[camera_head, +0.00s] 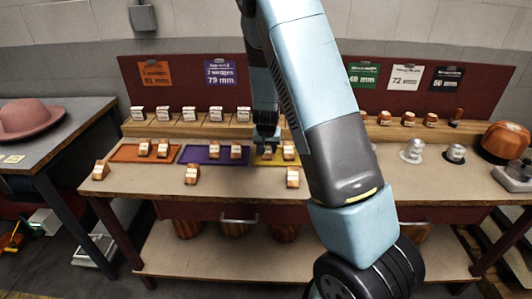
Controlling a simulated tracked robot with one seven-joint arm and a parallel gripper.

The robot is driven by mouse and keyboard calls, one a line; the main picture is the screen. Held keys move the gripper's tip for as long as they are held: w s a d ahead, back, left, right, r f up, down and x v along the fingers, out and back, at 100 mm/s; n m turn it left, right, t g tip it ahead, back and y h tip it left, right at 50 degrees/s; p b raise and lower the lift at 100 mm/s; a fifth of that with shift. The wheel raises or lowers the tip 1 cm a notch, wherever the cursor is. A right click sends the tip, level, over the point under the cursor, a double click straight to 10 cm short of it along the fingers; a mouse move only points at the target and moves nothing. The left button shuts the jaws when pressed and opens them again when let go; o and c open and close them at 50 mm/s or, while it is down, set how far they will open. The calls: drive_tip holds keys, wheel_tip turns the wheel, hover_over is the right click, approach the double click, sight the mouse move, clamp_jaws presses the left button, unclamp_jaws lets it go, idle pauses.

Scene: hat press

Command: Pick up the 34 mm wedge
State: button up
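Several small wooden wedges with white labels sit on the bench; the labels are too small to read, so I cannot tell which is the 34 mm one. Two wedges lie on the orange tray (125,153), two on the purple tray (194,155). On the yellow tray (259,161), one wedge (289,150) sits at the right and another (267,154) is directly under my gripper (266,143). My gripper points down there. Its fingers are dark and small, and I cannot tell whether they touch or grip that wedge. My arm hides the yellow tray's right side.
Loose wedges stand at the bench front: one left (100,170), one middle (191,174), one right (293,177). White-labelled blocks (190,114) line the rear shelf. Silver weights (413,151) and a wooden hat form (505,142) stand right. A pink hat (30,118) lies on the left table.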

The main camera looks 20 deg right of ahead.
sight(267, 146)
drive_tip(key=c, duration=0.5)
drive_tip(key=shift+r, duration=0.15)
drive_tip(key=shift+r, duration=0.25)
wheel_tip(267, 146, up, 2)
drive_tip(key=shift+r, duration=0.2)
drive_tip(key=shift+s+a+r, duration=0.45)
drive_tip(key=shift+s+r, duration=1.2)
drive_tip(key=shift+s, duration=0.65)
drive_tip(key=shift+s+a+r, duration=0.45)
drive_tip(key=shift+s+r, duration=1.15)
drive_tip(key=shift+s, duration=0.7)
drive_tip(key=shift+s+a+r, duration=0.45)
drive_tip(key=shift+s+r, duration=1.2)
drive_tip(key=shift+s, duration=0.65)
